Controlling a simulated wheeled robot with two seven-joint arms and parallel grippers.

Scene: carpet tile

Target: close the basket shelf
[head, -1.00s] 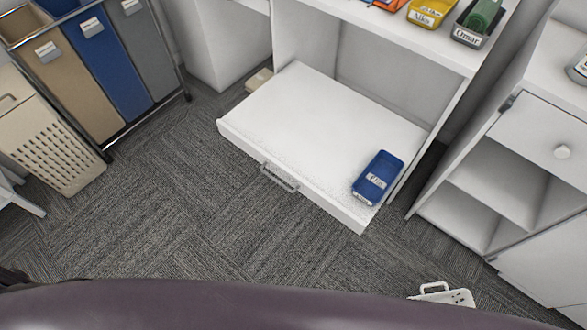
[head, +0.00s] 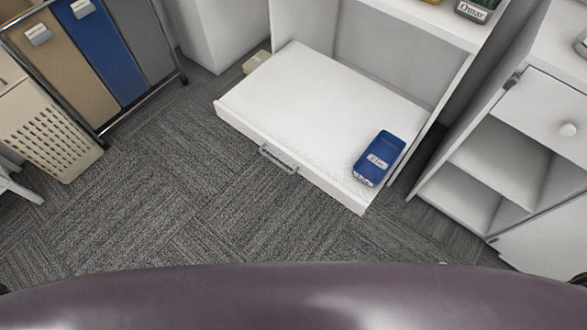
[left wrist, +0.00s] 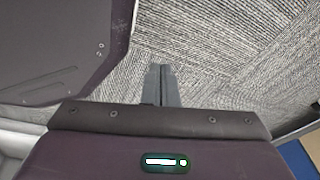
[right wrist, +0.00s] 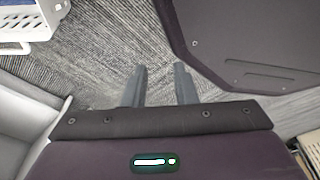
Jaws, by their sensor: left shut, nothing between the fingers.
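The basket shelf (head: 310,105) is a white pull-out board with a grey bar handle (head: 278,159) on its front edge. It is pulled out of the white cabinet, low over the carpet. A blue labelled basket (head: 379,158) sits on its right front part. My left gripper (left wrist: 161,70) is shut and empty over carpet in the left wrist view. My right gripper (right wrist: 160,72) has its fingers apart with nothing between them, over carpet in the right wrist view. Neither gripper shows in the head view.
A rack of tan, blue and grey bins (head: 108,50) and a beige hamper (head: 45,130) stand at left. A white open cabinet (head: 505,160) stands at right. A white basket (right wrist: 28,22) shows in the right wrist view. Carpet before the shelf is clear.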

